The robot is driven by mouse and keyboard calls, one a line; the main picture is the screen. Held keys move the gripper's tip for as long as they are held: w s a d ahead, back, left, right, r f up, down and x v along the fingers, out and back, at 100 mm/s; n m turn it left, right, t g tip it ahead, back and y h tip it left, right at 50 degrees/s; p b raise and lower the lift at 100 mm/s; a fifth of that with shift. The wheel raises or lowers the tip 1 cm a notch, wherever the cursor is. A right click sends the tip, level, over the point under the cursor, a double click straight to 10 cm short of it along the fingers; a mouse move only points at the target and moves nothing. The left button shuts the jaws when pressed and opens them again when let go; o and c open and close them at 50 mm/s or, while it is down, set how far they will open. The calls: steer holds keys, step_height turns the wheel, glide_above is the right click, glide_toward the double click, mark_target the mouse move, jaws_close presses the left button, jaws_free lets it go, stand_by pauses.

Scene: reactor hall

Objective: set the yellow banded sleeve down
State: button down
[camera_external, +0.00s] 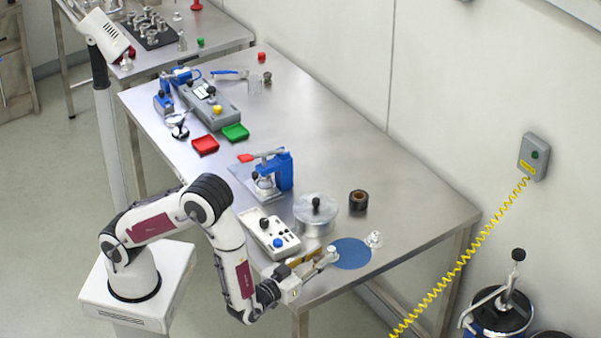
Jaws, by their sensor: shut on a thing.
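My gripper (325,260) is at the near right end of the steel table, at the left edge of a round blue mat (352,256). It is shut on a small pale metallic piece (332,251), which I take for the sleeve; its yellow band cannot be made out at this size. The piece is at the mat's left edge. Whether it touches the mat or hangs just above it I cannot tell. The fingers partly hide it.
A clear small object (374,239) stands at the mat's right edge. A lidded metal pot (315,218), a dark roll (358,200) and a white control box (270,234) stand behind and left. Bare table (410,220) lies to the right.

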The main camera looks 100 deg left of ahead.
steer(key=shift+f, duration=0.1)
stand_by(0.3)
steer(key=shift+f, duration=1.9)
steer(key=shift+f, duration=0.2)
steer(key=c, duration=1.8)
jaws_free()
steer(key=shift+s+d, duration=0.1)
steer(key=shift+d, duration=0.05)
steer(key=shift+w+v, duration=0.15)
steer(key=shift+v, duration=1.1)
steer(key=shift+w+v, duration=0.15)
steer(key=shift+v, duration=2.5)
steer(key=shift+r, duration=0.1)
